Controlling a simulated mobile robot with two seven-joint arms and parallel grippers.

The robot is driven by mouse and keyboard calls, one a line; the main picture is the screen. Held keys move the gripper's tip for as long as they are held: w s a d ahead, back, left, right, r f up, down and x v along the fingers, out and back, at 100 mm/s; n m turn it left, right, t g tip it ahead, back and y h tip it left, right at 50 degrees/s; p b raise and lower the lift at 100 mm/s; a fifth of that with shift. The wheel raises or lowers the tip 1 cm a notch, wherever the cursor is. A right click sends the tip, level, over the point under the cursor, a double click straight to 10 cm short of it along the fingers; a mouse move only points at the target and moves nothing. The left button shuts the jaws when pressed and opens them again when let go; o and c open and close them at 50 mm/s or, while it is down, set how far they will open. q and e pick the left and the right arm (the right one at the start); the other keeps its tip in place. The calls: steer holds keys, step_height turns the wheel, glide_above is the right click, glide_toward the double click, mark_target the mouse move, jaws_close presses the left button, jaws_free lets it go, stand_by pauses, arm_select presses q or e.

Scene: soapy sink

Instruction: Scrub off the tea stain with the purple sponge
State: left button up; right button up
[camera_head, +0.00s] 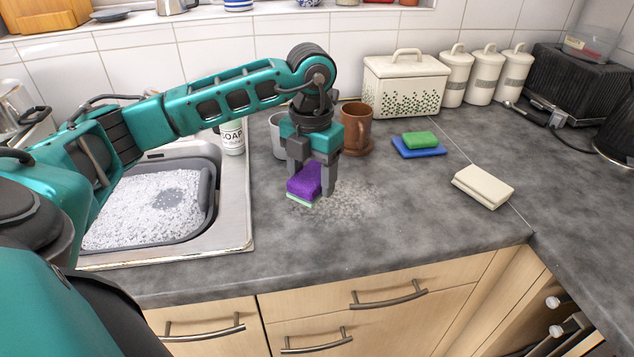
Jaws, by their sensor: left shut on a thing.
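My left gripper (312,183) points down over the grey worktop and is shut on the purple sponge (303,186). The sponge has a pale green underside and is at or just above the worktop; I cannot tell if it touches. A pale, speckled stain patch (345,204) lies on the worktop under and to the right of the sponge. Part of the patch is hidden by the gripper and sponge. My right gripper is not in view.
A foam-filled sink (150,205) is at left, with a soap bottle (232,137) behind it. A brown mug (357,127) and a light cup (277,135) stand just behind the gripper. The front worktop is clear.

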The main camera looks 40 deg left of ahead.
arm_select(q)
steer(key=shift+r, duration=0.95)
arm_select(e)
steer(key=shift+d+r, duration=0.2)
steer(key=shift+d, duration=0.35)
